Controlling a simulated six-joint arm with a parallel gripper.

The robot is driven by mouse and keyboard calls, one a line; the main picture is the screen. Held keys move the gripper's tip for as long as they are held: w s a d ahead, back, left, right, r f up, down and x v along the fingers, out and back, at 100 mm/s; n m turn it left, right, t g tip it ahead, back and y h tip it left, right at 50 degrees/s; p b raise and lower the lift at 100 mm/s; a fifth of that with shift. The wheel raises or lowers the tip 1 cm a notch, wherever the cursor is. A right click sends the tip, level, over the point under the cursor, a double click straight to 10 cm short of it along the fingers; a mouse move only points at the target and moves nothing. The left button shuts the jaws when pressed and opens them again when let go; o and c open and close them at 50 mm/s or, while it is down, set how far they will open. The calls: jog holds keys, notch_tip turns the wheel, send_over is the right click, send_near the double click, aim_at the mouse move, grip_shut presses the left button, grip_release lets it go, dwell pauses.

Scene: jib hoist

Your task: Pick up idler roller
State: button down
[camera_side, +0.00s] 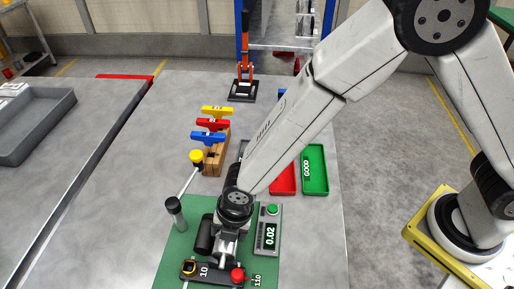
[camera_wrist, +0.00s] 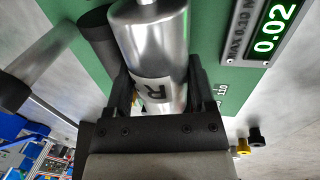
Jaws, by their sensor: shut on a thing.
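The idler roller (camera_wrist: 155,50) is a shiny silver cylinder with a grey label marked R, seen in the wrist view between my two dark fingers. My gripper (camera_wrist: 158,85) is shut on it, one finger on each side. In the side view my gripper (camera_side: 228,248) points down over the green mat (camera_side: 178,245); the wrist hides most of the roller there. I cannot tell whether the roller touches what is below it.
A gauge reading 0.02 (camera_side: 268,232) stands close on the right. A dark block with a red knob (camera_side: 237,274) lies in front. Red (camera_side: 283,180) and green (camera_side: 314,170) trays lie behind.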

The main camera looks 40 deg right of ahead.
jog(key=shift+r, duration=0.2)
jog(key=shift+a+r, duration=0.1)
jog(key=shift+r, duration=0.65)
jog(key=s+d+r, duration=0.8)
jog(key=s+r, duration=0.3)
jog(key=shift+s, duration=0.2)
jog(key=shift+d+r, duration=0.1)
dwell(0.4)
